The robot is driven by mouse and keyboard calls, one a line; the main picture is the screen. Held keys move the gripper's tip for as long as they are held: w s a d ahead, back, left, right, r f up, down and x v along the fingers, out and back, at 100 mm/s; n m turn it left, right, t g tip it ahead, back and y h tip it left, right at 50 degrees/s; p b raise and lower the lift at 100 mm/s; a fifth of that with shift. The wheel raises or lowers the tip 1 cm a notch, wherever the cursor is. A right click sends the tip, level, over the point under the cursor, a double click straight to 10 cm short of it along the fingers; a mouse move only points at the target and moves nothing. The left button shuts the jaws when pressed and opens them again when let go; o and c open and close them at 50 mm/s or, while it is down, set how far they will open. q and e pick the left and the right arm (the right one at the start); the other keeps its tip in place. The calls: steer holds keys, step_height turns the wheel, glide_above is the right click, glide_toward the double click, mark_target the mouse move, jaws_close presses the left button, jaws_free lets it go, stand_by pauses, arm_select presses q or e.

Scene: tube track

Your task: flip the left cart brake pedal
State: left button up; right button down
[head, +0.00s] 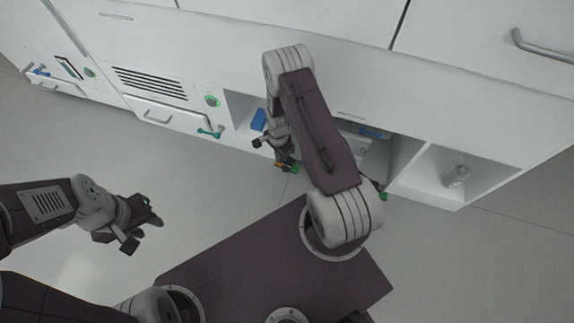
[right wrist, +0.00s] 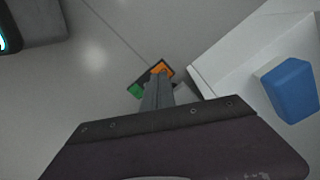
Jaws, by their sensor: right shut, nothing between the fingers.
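A brake pedal (right wrist: 137,91) with a green end and an orange end sits low beside the cart's open bay in the right wrist view. It also shows in the head view (head: 294,169), partly behind my right gripper. My right gripper (head: 281,157) is shut and empty. In the right wrist view its closed fingertips (right wrist: 158,77) overlap the orange part; I cannot tell whether they touch it. Another green pedal end (head: 383,195) shows right of my right arm. My left gripper (head: 148,213) is over the floor at the left, away from the pedals; its finger gap is unclear.
The long white cabinet (head: 330,45) runs across the back. A blue block (right wrist: 291,88) is in the open bay next to the pedal. A clear bottle (head: 456,176) stands in the right bay. A teal handle (head: 210,133) sticks out at the left. The floor at lower right is clear.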

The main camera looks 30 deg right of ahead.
steer(key=shift+f+b, duration=0.8)
steer(key=shift+f, duration=0.4)
stand_by(0.8)
steer(key=shift+r, duration=0.1)
step_height(320, 180, up, 7)
steer(key=p, duration=0.7)
